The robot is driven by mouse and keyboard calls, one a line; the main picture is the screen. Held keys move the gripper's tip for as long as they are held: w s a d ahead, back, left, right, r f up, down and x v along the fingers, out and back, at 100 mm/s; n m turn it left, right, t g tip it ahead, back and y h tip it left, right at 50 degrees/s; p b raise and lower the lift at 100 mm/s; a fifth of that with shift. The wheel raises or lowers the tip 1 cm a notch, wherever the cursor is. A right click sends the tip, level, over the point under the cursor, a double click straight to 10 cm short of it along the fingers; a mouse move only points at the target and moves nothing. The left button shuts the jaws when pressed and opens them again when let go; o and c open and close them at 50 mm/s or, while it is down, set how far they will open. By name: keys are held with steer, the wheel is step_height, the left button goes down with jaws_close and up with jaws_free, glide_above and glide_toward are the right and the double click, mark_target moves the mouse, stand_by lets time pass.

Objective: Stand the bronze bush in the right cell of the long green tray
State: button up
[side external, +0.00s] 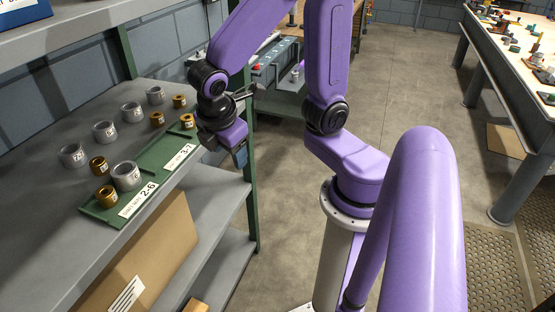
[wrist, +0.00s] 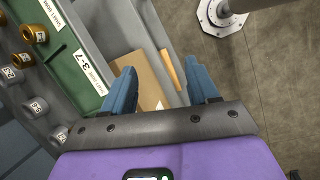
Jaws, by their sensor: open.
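The long green tray (side external: 154,162) lies along the shelf's front edge; part of it shows in the wrist view (wrist: 70,72). A bronze bush (side external: 187,121) stands at its right end. Another bronze bush (side external: 106,196) stands in the left part, close beside a large silver ring (side external: 125,176). More bronze bushes stand behind the tray, at the left (side external: 98,166), middle (side external: 157,119) and right (side external: 180,101). The pictures do not show which bush is meant. My gripper (side external: 240,160) is off the shelf's right front; in the wrist view (wrist: 163,86) its blue fingers are apart, nothing between them.
Several silver rings (side external: 104,131) stand in a row behind the bronze ones. A green post (side external: 245,190) rises at the shelf's right end. An upper shelf (side external: 90,30) hangs over the back. A cardboard box (side external: 150,250) sits below. The middle of the tray's right part looks clear.

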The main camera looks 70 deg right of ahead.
steer(key=s+m+g+y, duration=0.1)
steer(key=s+y, duration=0.3)
steer(key=s, duration=0.7)
steer(key=shift+a+r+m, duration=0.3)
steer(key=shift+r+m, duration=0.1)
